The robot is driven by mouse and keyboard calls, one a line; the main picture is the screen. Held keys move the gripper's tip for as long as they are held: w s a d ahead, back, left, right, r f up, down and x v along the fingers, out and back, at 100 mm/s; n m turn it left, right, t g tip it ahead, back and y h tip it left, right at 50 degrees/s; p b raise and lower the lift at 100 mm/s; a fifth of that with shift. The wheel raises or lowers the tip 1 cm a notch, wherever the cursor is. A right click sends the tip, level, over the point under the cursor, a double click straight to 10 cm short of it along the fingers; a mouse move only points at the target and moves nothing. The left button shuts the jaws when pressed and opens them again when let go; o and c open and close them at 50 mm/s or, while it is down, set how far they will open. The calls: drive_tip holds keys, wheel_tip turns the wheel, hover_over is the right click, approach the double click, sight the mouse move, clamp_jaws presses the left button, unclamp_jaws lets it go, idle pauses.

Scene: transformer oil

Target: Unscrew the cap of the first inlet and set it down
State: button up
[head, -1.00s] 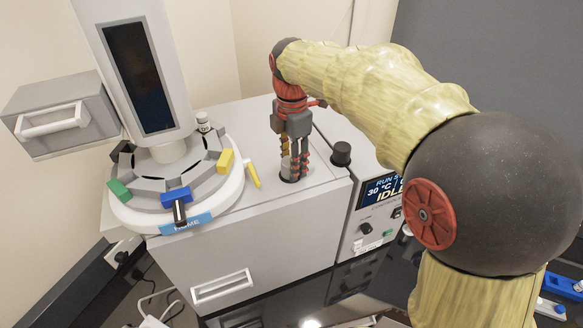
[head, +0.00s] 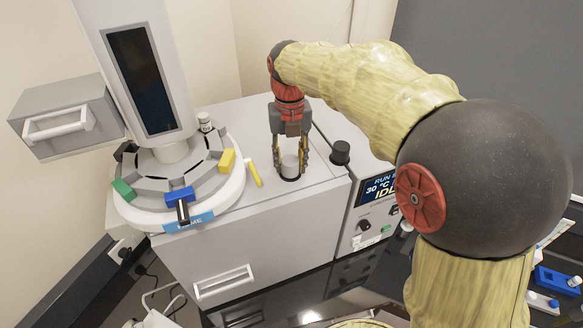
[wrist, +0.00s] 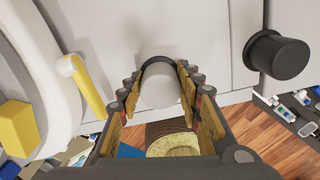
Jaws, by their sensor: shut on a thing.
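The cap (head: 290,162) is a light grey cylinder standing upright in a dark ring on top of the instrument's white housing. It also shows in the wrist view (wrist: 160,88), between my fingers. My gripper (head: 290,170) points straight down from above, with one finger on either side of the cap, shut on it. The cap is at the level of the ring; I cannot tell whether it is still threaded. The inlet beneath it is hidden.
To the left are a yellow lever (head: 253,173) and a round carousel (head: 238,190) with coloured blocks and a small vial (head: 205,122). The housing top behind the gripper is clear.

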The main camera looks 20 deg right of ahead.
drive_tip(key=o, duration=1.3)
drive_tip(key=shift+o, duration=0.2)
